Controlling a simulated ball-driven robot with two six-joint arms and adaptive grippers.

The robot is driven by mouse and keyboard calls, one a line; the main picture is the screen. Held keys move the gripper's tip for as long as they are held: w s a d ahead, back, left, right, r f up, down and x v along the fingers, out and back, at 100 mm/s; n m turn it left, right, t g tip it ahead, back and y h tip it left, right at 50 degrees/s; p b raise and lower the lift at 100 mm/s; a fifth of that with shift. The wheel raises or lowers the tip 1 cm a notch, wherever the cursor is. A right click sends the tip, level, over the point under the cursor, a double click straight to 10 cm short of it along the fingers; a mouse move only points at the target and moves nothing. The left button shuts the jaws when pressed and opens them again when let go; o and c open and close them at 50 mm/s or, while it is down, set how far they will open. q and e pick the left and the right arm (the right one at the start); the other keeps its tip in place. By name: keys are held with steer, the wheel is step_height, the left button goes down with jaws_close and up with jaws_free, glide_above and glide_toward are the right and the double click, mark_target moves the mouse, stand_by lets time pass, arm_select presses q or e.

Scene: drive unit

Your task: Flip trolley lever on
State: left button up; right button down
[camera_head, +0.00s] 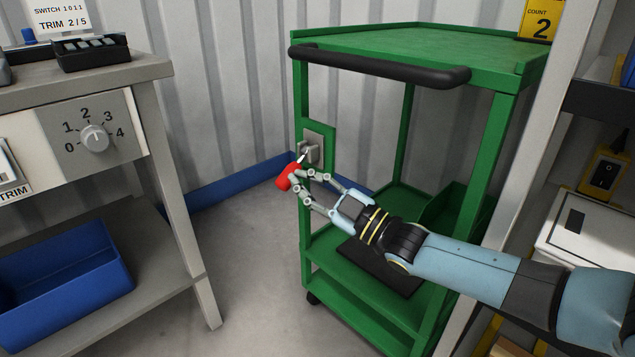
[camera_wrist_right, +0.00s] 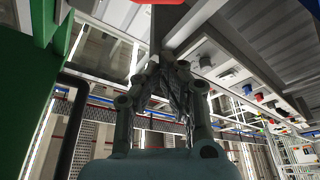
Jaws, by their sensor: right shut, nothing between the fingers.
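The green trolley (camera_head: 430,45) stands in the middle of the head view, with a black push handle along its front top. Its lever has a red grip (camera_head: 287,178) on a short metal stem. The stem comes from a grey bracket (camera_head: 311,149) on the trolley's left post, and the grip hangs down and to the left. My right gripper (camera_head: 297,188) is shut and empty, its fingertips right beside and just below the red grip. I cannot tell whether they touch. In the wrist view a red piece (camera_wrist_right: 150,1) shows at the top edge, beyond my fingers. My left gripper is not in view.
A grey workbench (camera_head: 80,75) with a numbered dial (camera_head: 95,138) and a blue bin (camera_head: 65,285) stands at the left. A shelf unit (camera_head: 540,130) stands close at the right, beside my right arm. Open floor lies between bench and trolley.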

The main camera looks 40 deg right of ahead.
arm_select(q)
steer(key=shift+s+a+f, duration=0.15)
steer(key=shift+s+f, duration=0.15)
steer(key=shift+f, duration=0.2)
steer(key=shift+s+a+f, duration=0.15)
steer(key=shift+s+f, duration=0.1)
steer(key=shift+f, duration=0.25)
arm_select(e)
steer(key=shift+v, duration=1.6)
steer(key=shift+a, duration=0.15)
steer(key=s+a+f+m+g+h, duration=0.25)
steer(key=s+f+m+g, duration=0.35)
steer(key=s+f, duration=0.7)
steer(key=s+a+f+m+g+h, duration=0.2)
steer(key=s+f+m+g+h, duration=0.15)
steer(key=s+f+g, duration=0.75)
arm_select(q)
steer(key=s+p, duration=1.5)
steer(key=p, duration=0.1)
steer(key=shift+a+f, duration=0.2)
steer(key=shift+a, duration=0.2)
arm_select(e)
steer(key=s+f+m+g, duration=0.1)
steer(key=s+f, duration=0.3)
steer(key=s, duration=2)
steer(key=shift+s+d+f+g+h, duration=0.2)
steer(key=shift+s+d+g+h, duration=0.15)
steer(key=shift+g, duration=0.55)
